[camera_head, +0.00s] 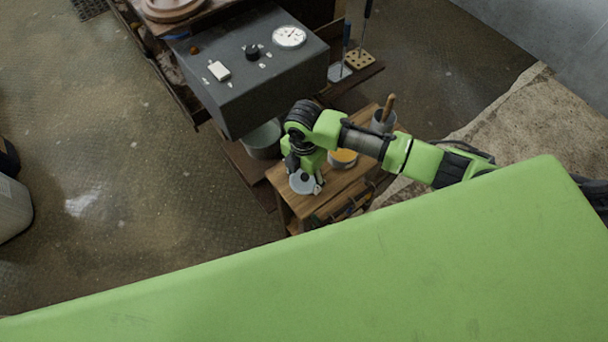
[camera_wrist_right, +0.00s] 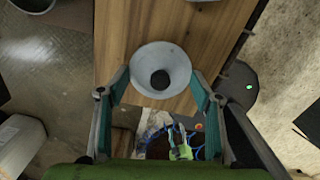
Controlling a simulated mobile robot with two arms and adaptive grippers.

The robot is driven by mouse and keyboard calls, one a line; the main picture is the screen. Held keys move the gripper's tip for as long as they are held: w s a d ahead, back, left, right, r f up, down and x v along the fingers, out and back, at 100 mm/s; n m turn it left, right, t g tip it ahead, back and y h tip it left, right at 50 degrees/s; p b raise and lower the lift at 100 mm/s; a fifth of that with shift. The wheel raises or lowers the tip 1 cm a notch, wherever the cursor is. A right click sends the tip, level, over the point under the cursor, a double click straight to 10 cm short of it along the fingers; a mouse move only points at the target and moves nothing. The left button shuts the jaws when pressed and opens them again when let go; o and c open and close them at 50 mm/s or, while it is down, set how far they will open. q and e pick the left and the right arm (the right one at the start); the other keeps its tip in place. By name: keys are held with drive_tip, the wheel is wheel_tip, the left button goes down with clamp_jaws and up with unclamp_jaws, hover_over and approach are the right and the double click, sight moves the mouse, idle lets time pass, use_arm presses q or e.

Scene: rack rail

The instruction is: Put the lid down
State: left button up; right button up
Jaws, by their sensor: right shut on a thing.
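The lid (camera_head: 301,184) is a round pale grey disc with a black knob. In the head view it is at the near left end of a small wooden bench (camera_head: 336,184). My right gripper (camera_head: 306,177) is over it, shut on it. In the right wrist view the lid (camera_wrist_right: 160,58) sits between the two green-padded fingers of the gripper (camera_wrist_right: 159,84), its black knob facing the camera. Bare bench top (camera_wrist_right: 215,38) shows beyond it. I cannot tell whether the lid touches the bench. My left gripper is out of view.
A pot with yellow-orange contents (camera_head: 343,158) stands on the bench, right of the lid. A container with a wooden handle (camera_head: 388,108) is farther back. A grey bucket (camera_head: 262,142) is left of the bench, below a dark control box (camera_head: 258,85) with a gauge.

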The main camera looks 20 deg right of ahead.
sight(304, 177)
drive_tip(key=o, duration=1.1)
wheel_tip(304, 177, up, 12)
drive_tip(key=shift+r, duration=0.15)
